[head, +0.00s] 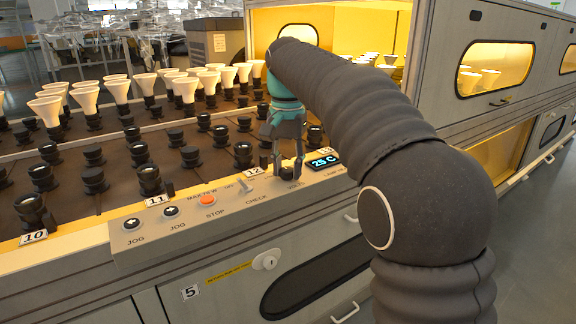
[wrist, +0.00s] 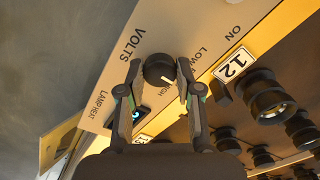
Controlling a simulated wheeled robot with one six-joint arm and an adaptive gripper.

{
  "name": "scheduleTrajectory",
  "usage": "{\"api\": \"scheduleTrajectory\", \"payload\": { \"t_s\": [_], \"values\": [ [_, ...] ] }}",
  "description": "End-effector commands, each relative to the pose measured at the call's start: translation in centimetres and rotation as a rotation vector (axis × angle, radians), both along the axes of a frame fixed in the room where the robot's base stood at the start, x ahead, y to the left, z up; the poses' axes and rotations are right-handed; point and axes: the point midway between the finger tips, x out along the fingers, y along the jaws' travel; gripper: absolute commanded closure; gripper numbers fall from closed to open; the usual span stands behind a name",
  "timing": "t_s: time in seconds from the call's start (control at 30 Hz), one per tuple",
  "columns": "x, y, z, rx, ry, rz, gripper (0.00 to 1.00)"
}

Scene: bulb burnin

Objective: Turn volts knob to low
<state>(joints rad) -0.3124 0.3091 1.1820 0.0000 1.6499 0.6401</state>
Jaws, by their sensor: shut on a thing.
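The volts knob (wrist: 159,69) is a round black knob with a short white mark on the lower right of its face. It sits on the beige control panel beside the printed word VOLTS, with LOW and HIGH lettering to its right in the wrist view. The mark lies on the side nearer the HIGH lettering; its exact setting is hard to tell. My gripper (wrist: 158,76) is shut on the knob, one finger on each side. In the head view my gripper (head: 286,172) reaches down to the panel from above, and its fingers largely hide the knob.
Along the panel (head: 140,243) are two JOG buttons, a red STOP button (head: 207,200), a CHECK toggle (head: 244,186) and a lit display (head: 324,161) reading 25 C. Number plate 12 (wrist: 233,64) is close to the knob. Rows of black sockets and white bulbs stand behind.

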Motion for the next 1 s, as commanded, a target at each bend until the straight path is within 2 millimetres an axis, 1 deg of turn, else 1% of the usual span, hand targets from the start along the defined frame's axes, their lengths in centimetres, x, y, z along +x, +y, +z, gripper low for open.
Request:
{"api": "scheduleTrajectory", "payload": {
  "t_s": [0.17,0.37,0.63,1.0],
  "values": [
    [-0.01,-0.01,0.07,-0.001,0.001,0.013,1.00],
    [-0.01,0.00,0.33,0.000,0.002,0.086,1.00],
    [0.01,0.02,0.53,0.000,0.002,0.285,1.00],
    [0.05,0.05,0.32,0.000,0.000,0.560,1.00]
  ]
}}
